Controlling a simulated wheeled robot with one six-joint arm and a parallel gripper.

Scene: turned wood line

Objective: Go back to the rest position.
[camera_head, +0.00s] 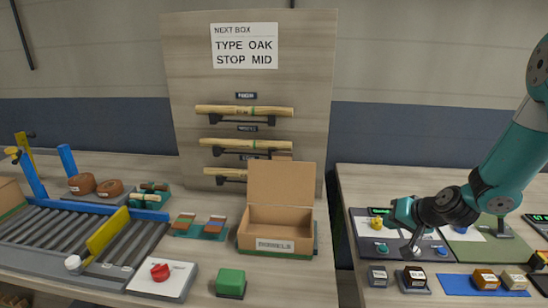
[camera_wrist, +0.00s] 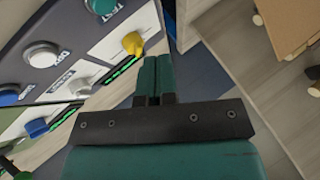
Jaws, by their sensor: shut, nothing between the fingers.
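My gripper (camera_head: 409,246) is at the right of the head view, over the left part of the right-hand table. My teal arm reaches down to it from the upper right. In the wrist view its two teal fingers (camera_wrist: 156,78) are together with nothing between them. The fingers appear beside the control panel (camera_wrist: 75,50) and hold no object. The rest position itself is not marked in either view.
The panel with buttons and a yellow knob (camera_wrist: 132,43) is close to my gripper. Small blocks (camera_head: 414,279) stand in front. A gap separates this table from the left one, which holds an open carton (camera_head: 277,243), a roller conveyor (camera_head: 60,245) and a red-knobbed box (camera_head: 162,280).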

